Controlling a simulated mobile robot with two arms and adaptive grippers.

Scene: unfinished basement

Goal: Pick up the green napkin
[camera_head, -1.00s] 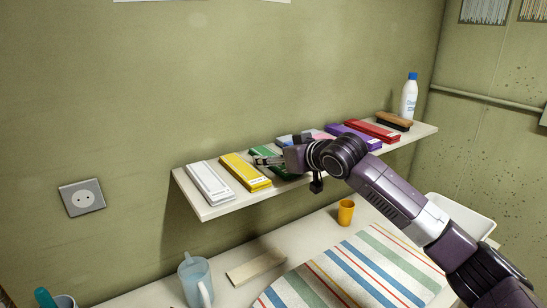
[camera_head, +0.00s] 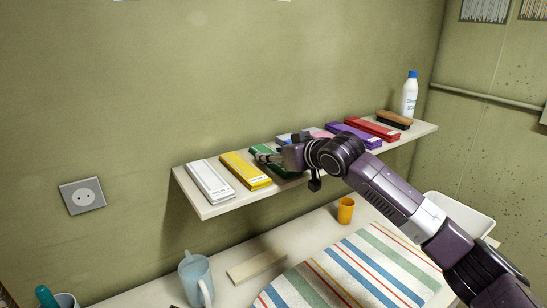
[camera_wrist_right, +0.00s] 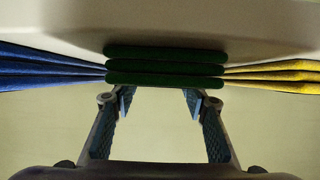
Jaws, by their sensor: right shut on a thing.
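The green napkin (camera_head: 288,174) lies in a folded stack on the wall shelf, between the yellow and blue stacks. In the right wrist view, three dark green folded layers (camera_wrist_right: 165,66) show straight ahead of the fingers. My right gripper (camera_head: 265,156) reaches over the stack and covers part of it. In the wrist view my right gripper (camera_wrist_right: 160,100) has its fingers at the green layers, shut on green napkin; how many layers it holds cannot be told. The green layers still look level with the neighbouring stacks. My left gripper is not in view.
The shelf (camera_head: 214,209) also holds white (camera_head: 208,181), yellow (camera_head: 245,170), purple (camera_head: 352,135) and red (camera_head: 372,130) stacks, a brush (camera_head: 394,119) and a white bottle (camera_head: 409,95). Below are a striped mat (camera_head: 355,270), an orange cup (camera_head: 346,210) and a blue mug (camera_head: 195,278).

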